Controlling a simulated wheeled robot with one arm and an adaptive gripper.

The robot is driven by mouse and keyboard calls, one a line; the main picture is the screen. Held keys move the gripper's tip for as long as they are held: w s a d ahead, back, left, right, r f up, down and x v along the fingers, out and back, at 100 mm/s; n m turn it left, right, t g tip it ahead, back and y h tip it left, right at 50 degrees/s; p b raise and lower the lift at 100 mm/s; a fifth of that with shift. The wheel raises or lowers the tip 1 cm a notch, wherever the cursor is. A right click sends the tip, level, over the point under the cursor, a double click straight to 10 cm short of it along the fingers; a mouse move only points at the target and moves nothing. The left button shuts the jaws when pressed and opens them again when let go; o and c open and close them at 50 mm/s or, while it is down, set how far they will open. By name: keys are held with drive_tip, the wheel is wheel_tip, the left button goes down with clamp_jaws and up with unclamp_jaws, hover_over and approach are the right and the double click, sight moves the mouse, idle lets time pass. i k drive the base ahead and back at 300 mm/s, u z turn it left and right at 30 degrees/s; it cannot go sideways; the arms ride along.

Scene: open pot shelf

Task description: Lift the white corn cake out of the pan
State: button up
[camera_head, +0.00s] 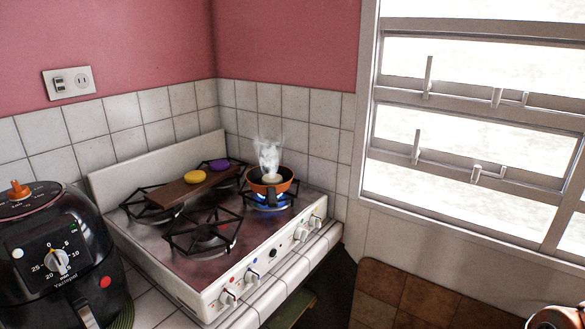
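The white corn cake (272,178) lies inside the small orange pan (286,186). The pan sits on the back right burner of the stove, with a blue flame (268,202) under it. White steam (268,155) rises from the pan and partly veils its far side. A short dark handle seems to point toward the front. My gripper cannot be made out in this view.
A wooden board (190,188) across the left burners bears a yellow cake (195,177) and a purple cake (219,165). The front burner (205,236) is empty. A black air fryer (60,255) stands left of the white stove (240,275). A window (470,120) is at right.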

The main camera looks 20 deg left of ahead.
sight(278, 179)
drive_tip(key=u, duration=0.35)
drive_tip(key=i, duration=0.85)
drive_tip(key=u, duration=1.25)
drive_tip(key=i, duration=0.5)
drive_tip(key=u, duration=0.45)
